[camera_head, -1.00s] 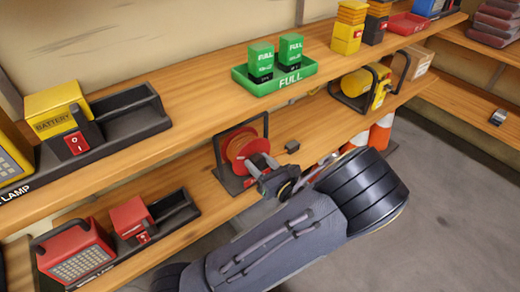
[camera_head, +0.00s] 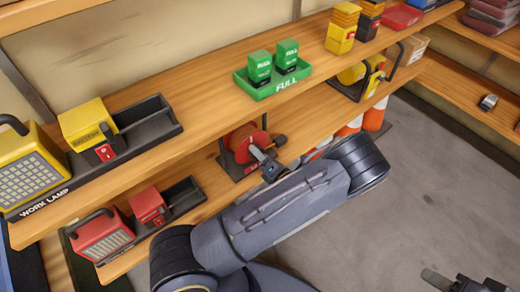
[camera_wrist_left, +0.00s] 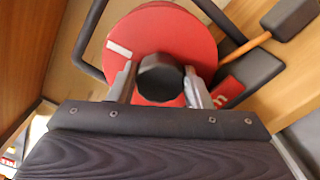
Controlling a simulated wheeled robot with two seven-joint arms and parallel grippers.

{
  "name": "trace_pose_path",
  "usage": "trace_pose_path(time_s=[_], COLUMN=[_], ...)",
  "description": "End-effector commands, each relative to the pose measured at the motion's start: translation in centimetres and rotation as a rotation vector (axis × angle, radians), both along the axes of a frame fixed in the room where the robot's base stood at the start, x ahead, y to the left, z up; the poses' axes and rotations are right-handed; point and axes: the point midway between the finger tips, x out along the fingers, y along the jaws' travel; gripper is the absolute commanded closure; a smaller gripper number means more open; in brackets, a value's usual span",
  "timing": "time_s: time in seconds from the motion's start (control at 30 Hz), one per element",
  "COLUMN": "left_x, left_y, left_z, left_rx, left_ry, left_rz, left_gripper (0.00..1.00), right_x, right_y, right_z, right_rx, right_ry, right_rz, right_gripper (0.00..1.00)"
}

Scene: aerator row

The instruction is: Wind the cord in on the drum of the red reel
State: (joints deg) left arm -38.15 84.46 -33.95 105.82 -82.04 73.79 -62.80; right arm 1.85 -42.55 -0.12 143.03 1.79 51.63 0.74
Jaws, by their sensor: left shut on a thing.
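The red reel (camera_head: 240,146) stands in its black frame on the lower shelf; my left gripper partly covers it in the head view. In the left wrist view the red drum face (camera_wrist_left: 172,32) fills the upper middle, with a white mark at its left. My left gripper (camera_head: 262,160) has its fingers on both sides of a dark round knob (camera_wrist_left: 160,80) on the drum, shut on it. An orange cord piece (camera_wrist_left: 246,45) runs from the drum's right side to a dark plug (camera_wrist_left: 290,16). My right gripper (camera_head: 464,284) shows partly at the bottom right, away from the shelves.
A green FULL tray (camera_head: 277,89) holds two green blocks on the shelf above the reel. A yellow reel (camera_head: 352,75) stands further right. A red lamp (camera_head: 100,238) and red battery (camera_head: 148,205) stand left on the lower shelf. Open floor lies right.

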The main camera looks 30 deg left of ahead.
Motion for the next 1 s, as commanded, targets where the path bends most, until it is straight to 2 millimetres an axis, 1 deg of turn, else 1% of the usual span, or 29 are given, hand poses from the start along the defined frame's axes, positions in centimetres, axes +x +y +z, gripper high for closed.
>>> trace_pose_path(time_s=[0.03,0.3,0.8,0.83,0.97,1.0], left_x=[-0.07,-0.02,0.01,0.01,0.03,0.03], left_y=[-0.03,-0.03,-0.06,-0.06,-0.06,-0.04], left_z=[0.03,-0.1,-0.16,-0.15,-0.13,-0.13], left_rx=[0.008,0.039,0.046,0.046,0.047,0.047], left_ry=[0.026,0.101,0.118,0.118,0.117,0.117], left_rz=[0.001,0.001,-0.002,-0.002,-0.001,-0.001], left_gripper=[0.78,0.78,0.78,0.53,0.36,0.34], right_x=[0.0,0.0,0.0,0.0,0.0,0.0], right_y=[0.0,0.0,0.0,0.0,0.0,0.0], right_z=[0.4,0.91,0.96,0.96,0.96,0.96], right_rx=[0.0,0.0,0.0,0.0,0.0,0.0], right_ry=[0.0,0.0,0.0,0.0,0.0,0.0], right_rz=[0.0,0.0,0.0,0.0,0.0,0.0], right_gripper=[0.56,0.56,0.56,0.56,0.56,0.56])
